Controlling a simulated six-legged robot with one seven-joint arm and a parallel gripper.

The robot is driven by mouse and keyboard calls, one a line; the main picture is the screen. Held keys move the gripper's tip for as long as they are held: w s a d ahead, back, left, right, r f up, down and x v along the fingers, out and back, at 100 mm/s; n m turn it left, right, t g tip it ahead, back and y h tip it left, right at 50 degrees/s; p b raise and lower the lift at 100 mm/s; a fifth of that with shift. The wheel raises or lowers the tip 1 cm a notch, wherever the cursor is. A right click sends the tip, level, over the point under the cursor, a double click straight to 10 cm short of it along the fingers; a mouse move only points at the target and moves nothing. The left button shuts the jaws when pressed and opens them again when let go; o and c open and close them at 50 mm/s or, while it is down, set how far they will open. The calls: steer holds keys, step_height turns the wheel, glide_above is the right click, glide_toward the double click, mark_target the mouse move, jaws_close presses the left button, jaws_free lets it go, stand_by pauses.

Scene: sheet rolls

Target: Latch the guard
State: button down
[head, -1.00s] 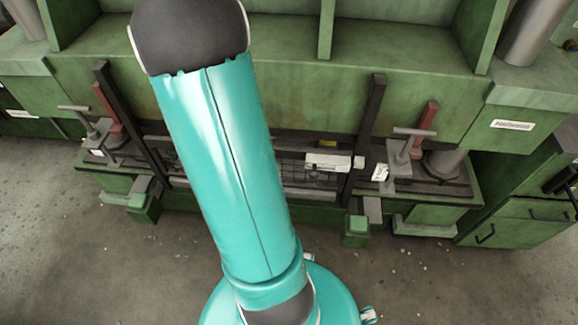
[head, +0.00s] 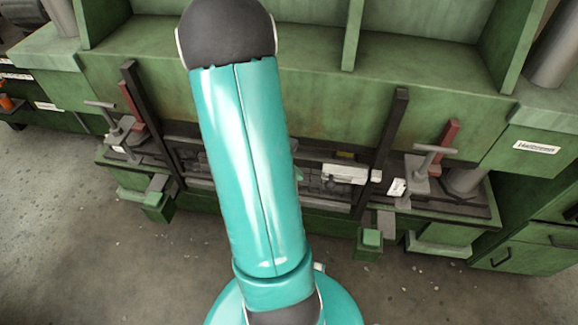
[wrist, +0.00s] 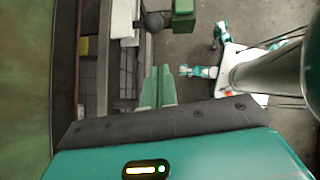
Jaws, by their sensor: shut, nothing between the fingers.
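The guard is probably the dark frame low on the front of the green machine, between a left upright (head: 145,115) and a right upright (head: 392,140). A pale block (head: 345,173), perhaps part of the latch, lies along it beside the right upright. A small pale end piece (head: 376,176) is at its right. My gripper (wrist: 157,72) has its two green fingers together and empty in the wrist view.
Grey T-handle clamps stand at the left (head: 122,132) and right (head: 420,165), with red levers (head: 446,140) by them. Green blocks (head: 369,243) jut out at the front. Drawers (head: 540,235) stand at the right. The floor (head: 80,240) in front is open.

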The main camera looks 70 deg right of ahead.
mark_target(332, 186)
steer(key=s+d+f, duration=0.2)
steer(key=s+f, duration=0.2)
steer(key=s, duration=0.2)
steer(key=shift+d, duration=0.3)
steer(key=shift+w, duration=0.1)
steer(key=shift+s+d+r, duration=0.1)
steer(key=shift+s+d, duration=0.15)
steer(key=shift+s, duration=0.95)
steer(key=shift+s+d, duration=0.25)
steer(key=shift+s, duration=0.9)
steer(key=w, duration=0.1)
steer(key=w+a, duration=0.1)
steer(key=w, duration=0.2)
steer(key=shift+w+a+r, duration=0.15)
steer(key=shift+a+r, duration=0.2)
steer(key=shift+r, duration=0.05)
steer(key=v, duration=0.9)
steer(key=shift+w+r, duration=0.2)
steer(key=shift+r, duration=0.15)
